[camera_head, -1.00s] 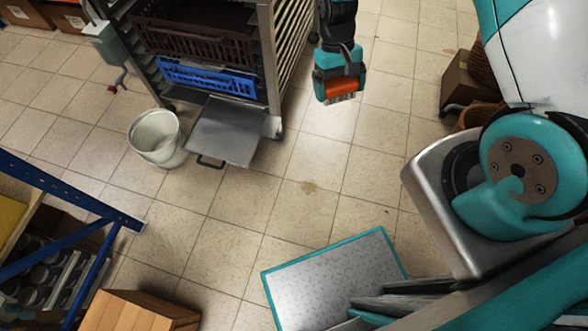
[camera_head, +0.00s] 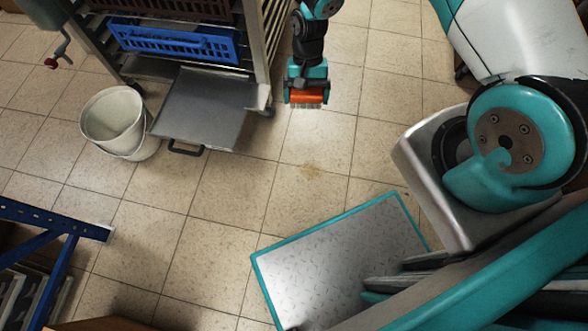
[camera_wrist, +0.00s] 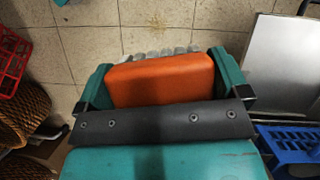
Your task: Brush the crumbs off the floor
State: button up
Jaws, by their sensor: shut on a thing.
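A brush with an orange back (camera_head: 306,96) and pale bristles is held in my gripper (camera_head: 305,88), bristles pointing down, near the rack. In the wrist view the orange brush back (camera_wrist: 160,78) sits between the two teal fingers of my gripper (camera_wrist: 162,85), with grey bristle tufts showing beyond it. The crumbs (camera_head: 312,170) are a small brownish patch on the tiled floor, below the brush in the head view and apart from it. They also show in the wrist view (camera_wrist: 175,47) beyond the bristles.
A metal rack (camera_head: 268,60) holds a blue crate (camera_head: 180,42). Blue shelving (camera_head: 60,222) stands at left. The floor around the crumbs is clear.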

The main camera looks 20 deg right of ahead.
aim_at(309, 179)
jog(key=a+f+m+b, duration=0.1)
jog(key=f+m+b, duration=0.1)
jog(key=f+b, duration=0.7)
jog(key=a+f+m+t+y+b, duration=0.1)
jog(key=f+m+b, duration=0.1)
jog(key=f+b, duration=0.8)
jog(key=s+a+f+m+b, duration=0.1)
jog(key=f+b, duration=0.9)
jog(key=f, duration=1.2)
jog(key=shift+a+f+m+t+y, duration=0.3)
jog(key=shift+a+f+m+y, duration=0.1)
jog(key=shift+a+m, duration=0.1)
jog(key=shift+f+b, duration=0.85)
jog(key=shift+f, duration=0.2)
jog(key=shift+r, duration=0.1)
jog(key=shift+s+d+r+p, duration=0.1)
jog(key=shift+s+d+p, duration=0.15)
jog(key=shift+d+p, duration=0.15)
jog(key=shift+s+d+r+p, duration=0.1)
jog(key=shift+s+d+p, duration=0.55)
jog(key=shift+d, duration=0.2)
jog(key=shift+s+d+f+p, duration=0.15)
jog(key=shift+s+d+p, duration=0.15)
jog(key=shift+s+d, duration=0.45)
jog(key=shift+s+d+f+p, duration=0.1)
jog(key=shift+s+d+p, duration=0.3)
jog(key=shift+d, duration=0.5)
